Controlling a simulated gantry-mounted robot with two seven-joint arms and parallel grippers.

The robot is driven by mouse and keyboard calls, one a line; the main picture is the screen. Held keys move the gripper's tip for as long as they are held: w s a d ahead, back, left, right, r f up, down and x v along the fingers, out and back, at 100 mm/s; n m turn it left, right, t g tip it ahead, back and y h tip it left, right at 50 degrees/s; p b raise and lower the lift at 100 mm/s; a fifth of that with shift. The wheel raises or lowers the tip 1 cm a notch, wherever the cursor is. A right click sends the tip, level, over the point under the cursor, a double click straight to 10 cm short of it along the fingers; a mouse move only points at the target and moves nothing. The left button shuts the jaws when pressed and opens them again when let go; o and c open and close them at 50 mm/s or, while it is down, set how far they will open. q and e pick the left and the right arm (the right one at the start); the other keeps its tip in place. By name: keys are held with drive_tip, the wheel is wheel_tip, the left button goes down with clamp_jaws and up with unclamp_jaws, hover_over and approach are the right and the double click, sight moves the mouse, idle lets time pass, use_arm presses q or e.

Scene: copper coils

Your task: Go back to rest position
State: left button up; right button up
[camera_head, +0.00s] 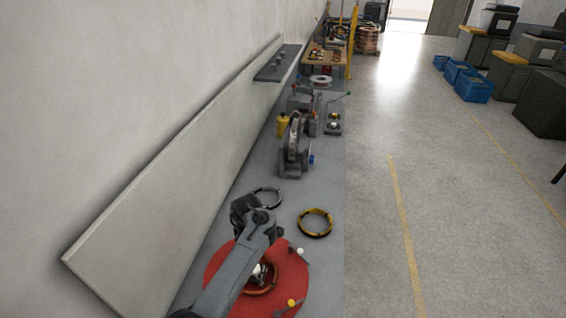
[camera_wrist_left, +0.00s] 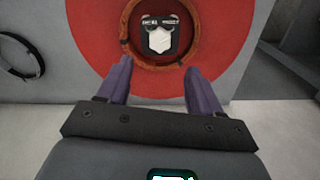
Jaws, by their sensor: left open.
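My left arm comes in from the bottom left of the head view and passes over the red disc (camera_head: 295,268). Its fingers cannot be made out in that view. In the left wrist view my left gripper (camera_wrist_left: 157,70) has its two purple fingers apart, with nothing between them. Beyond the fingertips is the red disc (camera_wrist_left: 95,40), with a copper coil (camera_wrist_left: 128,50) around a dark hub with a white centre (camera_wrist_left: 160,38). The copper coil also shows in the head view (camera_head: 262,291), partly hidden by my arm. My right gripper is not in view.
A black coil (camera_head: 275,190) and a yellow-and-black coil (camera_head: 315,222) lie on the grey bench beyond the disc. A machine (camera_head: 294,150) and a yellow bottle (camera_head: 282,125) stand farther back. A pale wall panel (camera_head: 180,175) runs along the left; open floor lies right.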

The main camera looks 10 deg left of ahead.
use_arm(q)
drive_tip(key=s+a+f+m+t+p, duration=0.1)
drive_tip(key=s+a+f+m+p, duration=0.2)
drive_tip(key=s, duration=0.5)
drive_tip(key=s+a+f+m+t+p, duration=0.1)
drive_tip(key=s+m+p, duration=0.2)
drive_tip(key=s+m, duration=0.35)
drive_tip(key=s+r+m+p, duration=0.1)
drive_tip(key=s+r+m, duration=0.1)
drive_tip(key=s+r, duration=0.2)
drive_tip(key=s+r+m+t+p, duration=0.1)
drive_tip(key=s+r, duration=0.4)
drive_tip(key=s, duration=0.6)
drive_tip(key=s+d+r+m+p, duration=0.1)
drive_tip(key=s+r+m, duration=0.3)
drive_tip(key=s, duration=0.4)
drive_tip(key=shift+r+m+t+p, duration=0.35)
drive_tip(key=shift+m+p, duration=0.2)
drive_tip(key=shift+p, duration=0.2)
drive_tip(key=shift+d, duration=0.1)
